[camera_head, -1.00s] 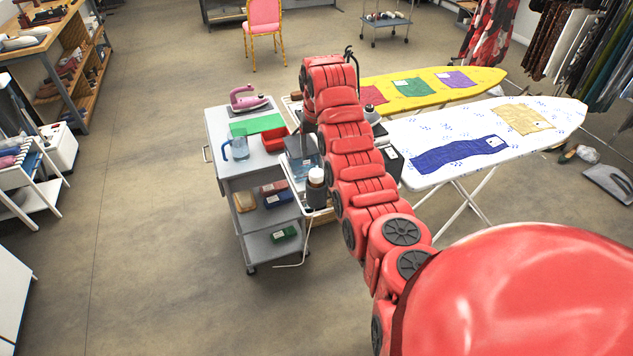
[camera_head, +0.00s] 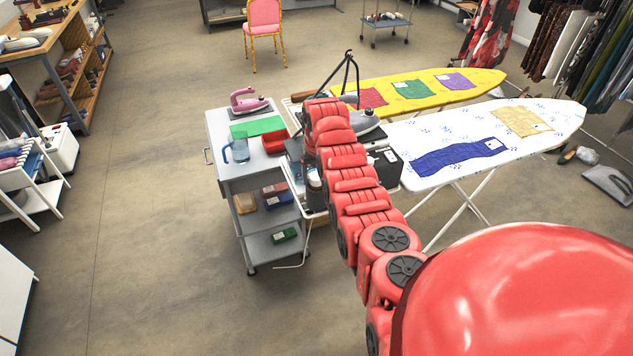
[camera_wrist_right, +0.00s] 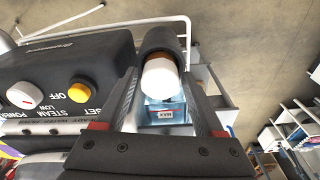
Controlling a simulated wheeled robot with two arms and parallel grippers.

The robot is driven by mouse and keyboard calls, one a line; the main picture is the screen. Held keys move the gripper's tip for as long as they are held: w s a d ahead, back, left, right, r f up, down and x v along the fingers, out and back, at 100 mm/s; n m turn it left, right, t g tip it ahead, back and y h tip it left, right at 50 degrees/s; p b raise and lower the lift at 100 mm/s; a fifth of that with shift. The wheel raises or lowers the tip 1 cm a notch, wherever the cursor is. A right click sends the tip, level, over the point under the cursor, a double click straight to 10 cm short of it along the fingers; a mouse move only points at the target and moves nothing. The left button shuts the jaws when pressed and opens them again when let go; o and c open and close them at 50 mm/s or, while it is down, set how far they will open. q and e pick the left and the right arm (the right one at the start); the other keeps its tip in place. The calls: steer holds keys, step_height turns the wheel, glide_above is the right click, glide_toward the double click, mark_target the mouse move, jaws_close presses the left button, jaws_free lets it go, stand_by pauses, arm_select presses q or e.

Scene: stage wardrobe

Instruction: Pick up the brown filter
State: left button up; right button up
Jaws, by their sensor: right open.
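In the head view this gripper is mostly hidden behind my red arm. My left gripper is out of view.
A clear blue tank (camera_wrist_right: 165,113) marked MAX sits beside the filter. A black steam station (camera_wrist_right: 65,75) with knobs stands close by. The cart (camera_head: 230,175) also carries a blue jug (camera_head: 239,149), a red tray (camera_head: 274,141) and a pink iron (camera_head: 246,101). Ironing boards (camera_head: 440,178) stand to the right.

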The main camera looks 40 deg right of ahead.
jaws_close()
steer(key=shift+r, duration=0.1)
stand_by(0.3)
